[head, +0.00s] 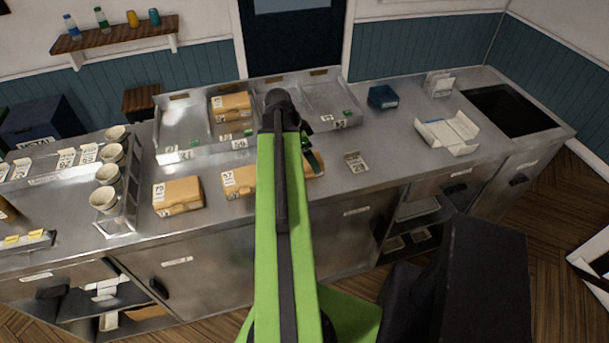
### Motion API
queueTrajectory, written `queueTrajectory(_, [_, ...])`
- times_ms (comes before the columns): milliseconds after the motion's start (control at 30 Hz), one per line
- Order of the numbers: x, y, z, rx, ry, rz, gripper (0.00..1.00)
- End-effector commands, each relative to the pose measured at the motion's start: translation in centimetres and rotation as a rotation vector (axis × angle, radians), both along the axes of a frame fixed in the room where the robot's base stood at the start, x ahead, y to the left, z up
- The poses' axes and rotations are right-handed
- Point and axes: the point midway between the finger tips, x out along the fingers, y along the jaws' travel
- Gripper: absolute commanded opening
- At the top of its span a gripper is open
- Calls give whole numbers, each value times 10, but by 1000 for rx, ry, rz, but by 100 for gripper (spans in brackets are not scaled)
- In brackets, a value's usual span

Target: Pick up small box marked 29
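I cannot make out the number 29 on any box for certain. Tan boxes stand in a row on the steel counter (390,165): one marked 75 (180,197), one that seems marked 57 (240,181), and one mostly hidden behind my arm (318,171). Another tan box (232,104) sits in a tray compartment at the back. My arm reaches over the counter and bends down. My gripper (313,163) is largely hidden behind the arm, close to the hidden tan box. I cannot tell whether it touches that box or whether its fingers are open.
A divided metal tray (203,147) lies along the back. A small numbered card (356,161), a dark blue bin (382,97) and an open white carton (447,132) stand on the right. Cups (104,200) stand in a rack on the left. The right front counter is clear.

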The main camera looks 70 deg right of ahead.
Motion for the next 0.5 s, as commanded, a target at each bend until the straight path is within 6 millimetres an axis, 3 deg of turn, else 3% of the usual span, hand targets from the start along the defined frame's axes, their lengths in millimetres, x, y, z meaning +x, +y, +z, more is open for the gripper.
queueTrajectory(300, [-10, -13, -46, 0, 0, -2, 98])
queueTrajectory(500, [-13, -15, -47, 0, 0, 1, 98])
